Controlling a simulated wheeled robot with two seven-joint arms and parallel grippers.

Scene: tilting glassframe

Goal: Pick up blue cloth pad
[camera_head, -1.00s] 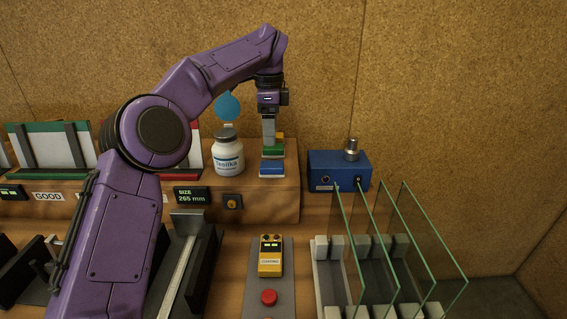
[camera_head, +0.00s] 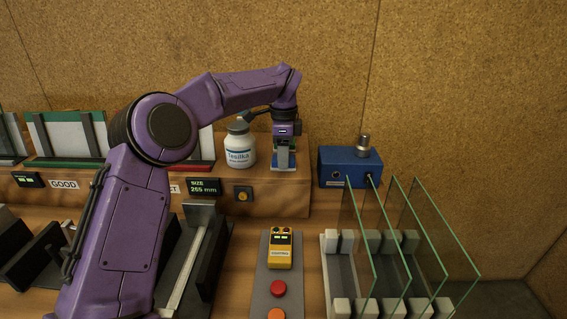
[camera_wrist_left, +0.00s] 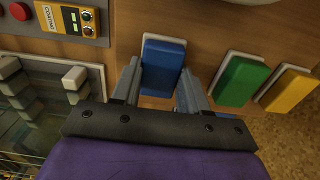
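The blue cloth pad (camera_wrist_left: 162,68) lies on a pale backing on the wooden shelf, at the upper middle of the left wrist view. My left gripper (camera_wrist_left: 160,74) is open, with one finger on each side of the pad. The right finger looks very close to the pad; I cannot tell if it touches. In the head view, the gripper (camera_head: 283,158) points down at the shelf and covers most of the pads, with a bit of blue (camera_head: 282,163) between its fingers. My right gripper is not in view.
A green pad (camera_wrist_left: 240,81) and a yellow pad (camera_wrist_left: 287,90) lie beside the blue one. A white bottle (camera_head: 240,147) stands left of the gripper, close to it. A blue box (camera_head: 349,167) is to the right. Upright glass panes (camera_head: 430,245) stand at front right.

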